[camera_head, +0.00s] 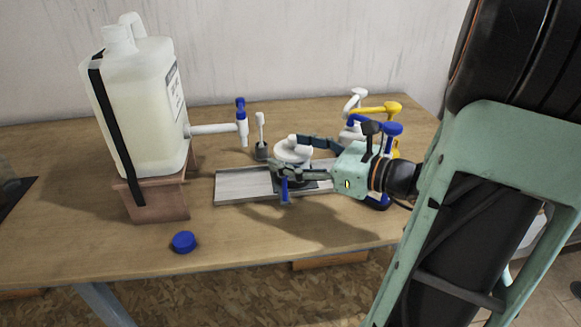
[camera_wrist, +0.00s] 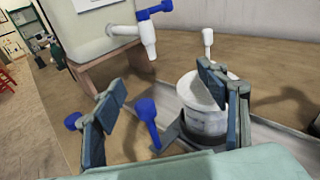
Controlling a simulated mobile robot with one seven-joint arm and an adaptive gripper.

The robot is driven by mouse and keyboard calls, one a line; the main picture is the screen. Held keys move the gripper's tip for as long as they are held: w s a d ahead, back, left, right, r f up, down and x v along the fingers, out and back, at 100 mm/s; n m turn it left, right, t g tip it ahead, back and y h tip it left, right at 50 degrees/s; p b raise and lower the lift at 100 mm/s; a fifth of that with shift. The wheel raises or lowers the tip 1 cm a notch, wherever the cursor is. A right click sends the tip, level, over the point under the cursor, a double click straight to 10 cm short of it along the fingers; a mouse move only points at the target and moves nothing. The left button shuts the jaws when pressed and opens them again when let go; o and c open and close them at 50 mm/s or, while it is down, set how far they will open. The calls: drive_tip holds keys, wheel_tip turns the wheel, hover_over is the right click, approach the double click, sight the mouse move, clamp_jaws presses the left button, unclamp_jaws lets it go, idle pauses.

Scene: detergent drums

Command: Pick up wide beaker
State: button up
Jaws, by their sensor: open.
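A white, round, squat vessel, which looks like the wide beaker (camera_head: 291,151), stands over the grey metal tray (camera_head: 236,188). In the wrist view the white vessel (camera_wrist: 203,118) sits in a dark base, partly hidden behind the right finger. My gripper (camera_head: 288,154) is open, with one finger on the far side and one on the near side of the vessel in the head view. In the wrist view my gripper (camera_wrist: 163,83) has its fingers wide apart, with the vessel closer to the right finger. Contact cannot be told.
A large jug (camera_head: 145,105) with a blue-handled tap (camera_head: 241,120) stands on a wooden stand (camera_head: 155,200) at left. A blue cap (camera_head: 184,242) lies in front. A blue lever (camera_wrist: 147,112) stands between my fingers.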

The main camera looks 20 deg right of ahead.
sight(312, 187)
drive_tip(key=d+m+t+h+b, duration=0.2)
drive_tip(key=d+m, duration=0.1)
drive_tip(key=d, duration=0.3)
drive_tip(key=f+b, duration=0.1)
drive_tip(key=f, duration=0.2)
drive_tip(key=f+b, duration=0.1)
drive_tip(key=f, duration=0.1)
drive_tip(key=w+f, duration=0.1)
drive_tip(key=f, duration=0.2)
drive_tip(key=shift+w+a+f+b, duration=0.1)
drive_tip(key=shift+a+f+b, duration=0.2)
drive_tip(key=shift+b, duration=0.1)
drive_tip(key=shift+t, duration=0.3)
drive_tip(key=b+x, duration=0.1)
drive_tip(key=x, duration=0.5)
drive_tip(key=shift+w, duration=0.3)
drive_tip(key=shift+r, duration=0.1)
drive_tip(key=shift+c, duration=0.4)
drive_tip(key=c, duration=1)
